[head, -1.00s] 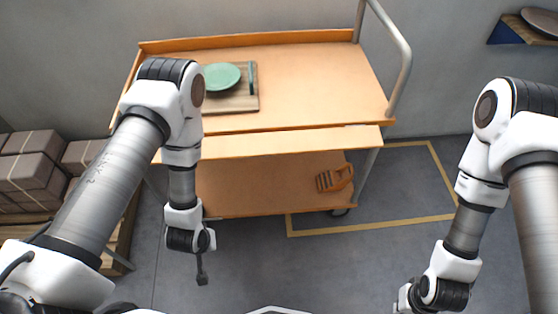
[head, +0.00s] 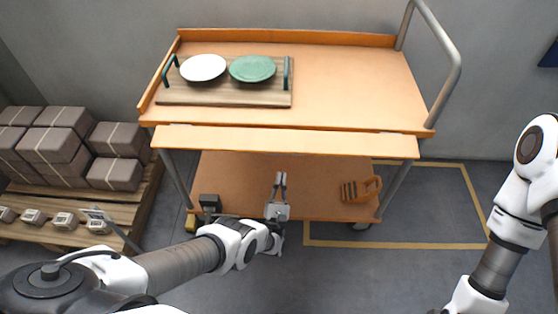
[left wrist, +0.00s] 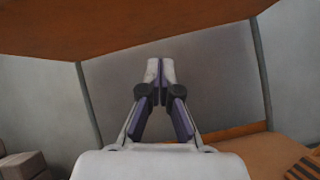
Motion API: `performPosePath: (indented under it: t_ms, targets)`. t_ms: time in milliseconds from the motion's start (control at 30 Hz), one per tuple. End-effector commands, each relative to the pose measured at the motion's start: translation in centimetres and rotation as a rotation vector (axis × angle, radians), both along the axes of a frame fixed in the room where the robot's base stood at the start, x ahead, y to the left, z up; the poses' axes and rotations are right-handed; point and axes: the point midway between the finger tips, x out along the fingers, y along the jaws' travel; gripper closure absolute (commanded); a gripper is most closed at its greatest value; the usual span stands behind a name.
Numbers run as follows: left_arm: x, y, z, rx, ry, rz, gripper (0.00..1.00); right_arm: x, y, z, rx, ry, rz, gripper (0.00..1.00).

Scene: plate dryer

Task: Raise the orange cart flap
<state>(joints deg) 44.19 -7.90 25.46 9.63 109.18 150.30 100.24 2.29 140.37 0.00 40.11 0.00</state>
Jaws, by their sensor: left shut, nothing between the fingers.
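The orange cart (head: 340,85) stands ahead of me. Its flap (head: 290,141) is a long orange board along the front edge of the top deck, hanging below deck level. My left gripper (head: 280,176) is shut and empty, pointing toward the cart below the flap, in front of the lower shelf (head: 320,190). In the left wrist view the closed fingertips (left wrist: 160,66) show below an orange underside (left wrist: 120,25), apart from it in the picture. I cannot tell whether that is the flap or the deck. My right arm is at the right edge, its gripper out of view.
A wooden tray (head: 225,97) on the deck holds a white plate (head: 203,67) and a green plate (head: 252,68). An orange slotted holder (head: 361,190) sits on the lower shelf. Brown boxes (head: 55,145) stand on a pallet at left. Floor at right is clear.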

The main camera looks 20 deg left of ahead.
Motion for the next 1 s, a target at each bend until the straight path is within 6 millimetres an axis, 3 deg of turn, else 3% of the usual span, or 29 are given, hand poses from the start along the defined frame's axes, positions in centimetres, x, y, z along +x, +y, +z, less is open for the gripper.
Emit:
performPosePath:
  t_ms: [100, 267, 467, 767, 900, 1000]
  targets:
    - [-2.3, -0.2, 1.4, -0.16, -0.186, -0.088, 1.0, 0.0, 0.0, -0.5, 0.0, 0.0, 0.0, 1.0]
    - [-2.5, -0.1, 2.5, -0.202, -0.238, -0.12, 1.0, 0.0, 0.0, -0.2, 0.0, 0.0, 0.0, 1.0]
    - [-0.6, 0.4, 4.8, -0.2, -0.235, -0.119, 1.0, 0.0, 0.0, 1.0, 0.0, 0.0, 0.0, 1.0]
    - [3.7, 1.7, 9.5, -0.198, -0.235, -0.118, 1.0, 0.0, 0.0, 2.8, 0.0, 0.0, 0.0, 1.0]
    - [1.8, 1.1, 11.2, -0.199, -0.229, -0.118, 1.0, 0.1, 0.0, 6.1, 0.0, -0.001, 0.0, 1.0]
    - [0.8, 0.8, 11.3, -0.199, -0.23, -0.118, 1.0, 0.0, 0.0, 6.8, 0.0, -0.001, 0.0, 1.0]
